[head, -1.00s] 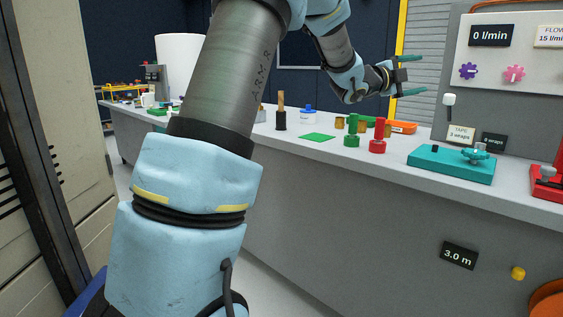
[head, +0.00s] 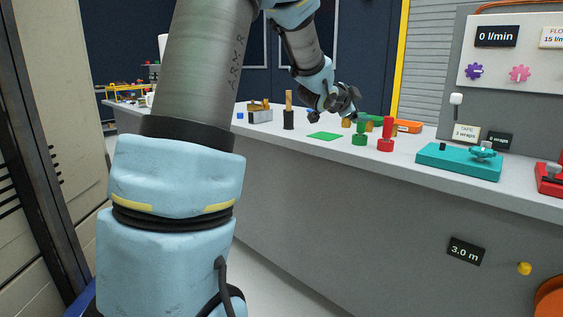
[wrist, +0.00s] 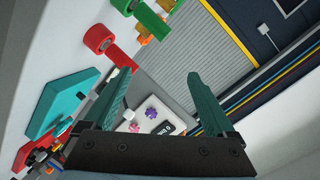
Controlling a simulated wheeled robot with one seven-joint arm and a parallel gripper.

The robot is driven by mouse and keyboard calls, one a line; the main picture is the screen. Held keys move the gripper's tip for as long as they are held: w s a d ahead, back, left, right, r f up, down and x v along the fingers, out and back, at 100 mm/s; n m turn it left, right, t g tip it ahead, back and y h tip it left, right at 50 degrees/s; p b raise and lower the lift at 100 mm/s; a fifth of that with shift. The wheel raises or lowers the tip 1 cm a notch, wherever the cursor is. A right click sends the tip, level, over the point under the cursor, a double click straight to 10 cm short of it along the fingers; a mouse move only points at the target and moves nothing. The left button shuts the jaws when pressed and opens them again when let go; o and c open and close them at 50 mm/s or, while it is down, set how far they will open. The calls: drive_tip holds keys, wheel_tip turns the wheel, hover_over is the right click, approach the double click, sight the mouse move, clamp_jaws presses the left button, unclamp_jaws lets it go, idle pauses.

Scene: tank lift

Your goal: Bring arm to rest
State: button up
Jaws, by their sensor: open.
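My arm fills the left and middle of the head view, with its large blue and grey links in front. My gripper (head: 350,112) is above the grey counter (head: 340,180), near several green, red and brass fittings. In the wrist view my gripper (wrist: 160,95) shows two teal fingers spread wide with nothing between them. The fingertips are hard to make out in the head view. Beyond the fingers, the wrist view shows the panel with gear-shaped knobs (wrist: 148,115) and the grey shutter (wrist: 200,55).
A red fitting (head: 387,135) and a green fitting (head: 360,135) stand close to my gripper. A teal device (head: 458,165) sits on the counter to the right. A green mat (head: 325,136) lies flat there. A beige cabinet (head: 40,140) stands at the left.

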drive_tip(key=s+a+f+n+g+y, duration=0.2)
drive_tip(key=s+a+f+n+y, duration=0.3)
drive_tip(key=a, duration=0.4)
drive_tip(key=s+a+f+n+g+y, duration=0.15)
drive_tip(key=a+f+n, duration=0.25)
drive_tip(key=a+f, duration=0.45)
drive_tip(key=s+a+f+n+g+y, duration=0.1)
drive_tip(key=s+a+f+n+g, duration=0.2)
drive_tip(key=s, duration=0.4)
drive_tip(key=s+a+f+n+g+y, duration=0.1)
drive_tip(key=s+a+f+n, duration=0.25)
drive_tip(key=s, duration=0.45)
drive_tip(key=s+a+f+n+g+y, duration=0.1)
drive_tip(key=s+a+f+n+g, duration=0.15)
drive_tip(key=s+a, duration=0.35)
wheel_tip(320, 180, up, 14)
drive_tip(key=d+p, duration=0.1)
drive_tip(key=p, duration=1.2)
drive_tip(key=shift+s+d, duration=0.25)
drive_tip(key=shift+s, duration=0.15)
drive_tip(key=shift+f, duration=0.1)
